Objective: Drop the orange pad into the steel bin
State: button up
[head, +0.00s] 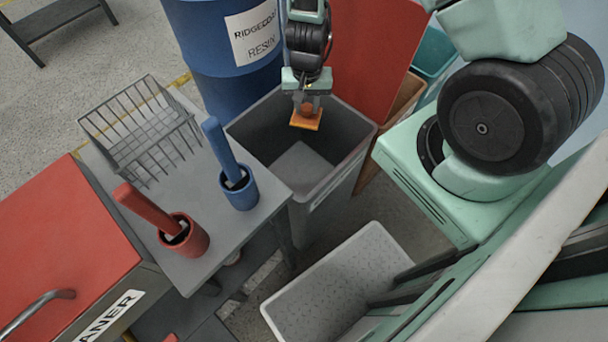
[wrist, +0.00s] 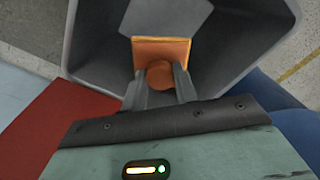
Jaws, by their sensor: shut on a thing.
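The orange pad (head: 305,122) is a small flat square with a round orange knob on it. My gripper (head: 307,104) is shut on the knob and holds the pad above the grey steel bin (head: 334,184). In the wrist view the pad (wrist: 161,50) hangs beyond the fingertips of my gripper (wrist: 160,82), over the opening of the bin (wrist: 88,45). A light grey patch shows on the bin's floor; the rest inside is dark.
A blue drum (head: 225,60) stands behind the bin and a red panel (head: 375,55) at its back right. A grey table (head: 222,228) at the left holds a wire rack (head: 145,128), a blue cup (head: 241,192) and a red cup (head: 185,240) with handled tools.

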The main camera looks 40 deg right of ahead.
jog(key=o, duration=1)
jog(key=shift+o, duration=0.2)
notch_tip(320, 180, up, 18)
jog(key=p, duration=0.4)
jog(key=shift+f+p, duration=0.25)
jog(key=shift+p, duration=0.1)
